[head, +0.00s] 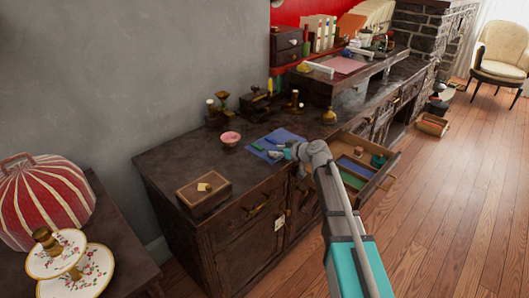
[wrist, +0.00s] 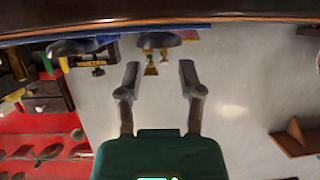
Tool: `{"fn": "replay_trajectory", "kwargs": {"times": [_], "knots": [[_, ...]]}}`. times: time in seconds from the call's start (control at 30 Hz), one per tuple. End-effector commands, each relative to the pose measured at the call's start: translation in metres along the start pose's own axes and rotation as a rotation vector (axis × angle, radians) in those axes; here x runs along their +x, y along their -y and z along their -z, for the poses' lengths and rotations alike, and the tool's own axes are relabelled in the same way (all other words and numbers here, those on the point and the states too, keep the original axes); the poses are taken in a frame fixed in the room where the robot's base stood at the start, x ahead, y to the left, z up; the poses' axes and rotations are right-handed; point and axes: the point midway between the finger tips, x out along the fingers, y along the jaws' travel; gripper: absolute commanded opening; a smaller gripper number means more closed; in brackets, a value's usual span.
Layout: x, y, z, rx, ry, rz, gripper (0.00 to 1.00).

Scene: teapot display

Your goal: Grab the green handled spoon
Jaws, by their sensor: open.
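A blue cloth (head: 287,135) lies on top of the dark wooden cabinet. A thin green piece (head: 257,147) lies on the cloth's left part; it may be the green spoon handle, but it is too small to be sure. My gripper (head: 276,154) is low over the cloth's front right part, just right of the green piece. In the wrist view my gripper (wrist: 159,74) is open, with nothing between its two fingers.
A pink bowl (head: 230,138) stands left of the cloth, and a wooden box (head: 203,190) is nearer the front left. Brass pieces (head: 293,101) stand behind. An open drawer (head: 374,190) sticks out to the right, beside my arm.

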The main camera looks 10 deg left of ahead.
Motion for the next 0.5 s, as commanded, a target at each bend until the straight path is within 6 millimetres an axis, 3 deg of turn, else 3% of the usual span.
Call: {"fn": "replay_trajectory", "kwargs": {"times": [0.17,0.5], "knots": [[0.005,0.0,-0.001,0.0,0.0,0.001,0.49],[0.042,0.0,-0.002,-0.001,0.0,0.001,0.49]]}}
